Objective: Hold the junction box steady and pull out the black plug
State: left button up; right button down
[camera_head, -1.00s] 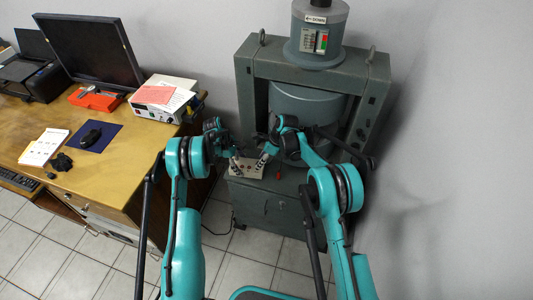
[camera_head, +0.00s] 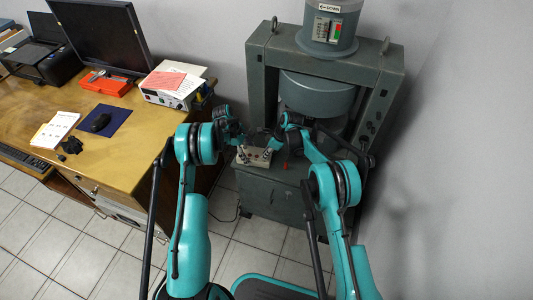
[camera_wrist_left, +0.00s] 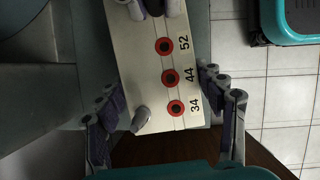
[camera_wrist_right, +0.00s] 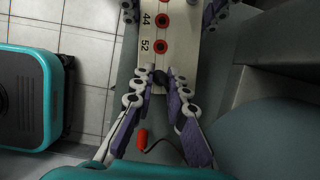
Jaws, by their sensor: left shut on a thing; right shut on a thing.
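The junction box is a cream-topped block (camera_head: 257,157) on the grey cabinet. In the left wrist view its top (camera_wrist_left: 150,75) shows red-ringed sockets marked 52, 44 and 34, and a grey knob (camera_wrist_left: 141,119). My left gripper (camera_wrist_left: 168,105) has a finger along each side of the box and is shut on it. My right gripper (camera_wrist_right: 161,85) is shut at the box's other end, past socket 52. A dark piece, apparently the black plug (camera_wrist_right: 160,77), shows between its fingertips. I cannot tell whether the plug is still seated; the fingers hide its base.
A red plug (camera_wrist_right: 142,139) with a dark cable lies beside the box on the cabinet top, close to my right fingers. The grey magnet frame (camera_head: 258,75) stands right behind. A wooden desk (camera_head: 130,150) is at the left. Tiled floor (camera_head: 265,245) is open in front.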

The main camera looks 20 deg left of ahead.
jog(key=shift+r, duration=1.15)
dwell(1.2)
jog(key=shift+r, duration=2.6)
pick_arm(q)
jog(key=o, duration=1.5)
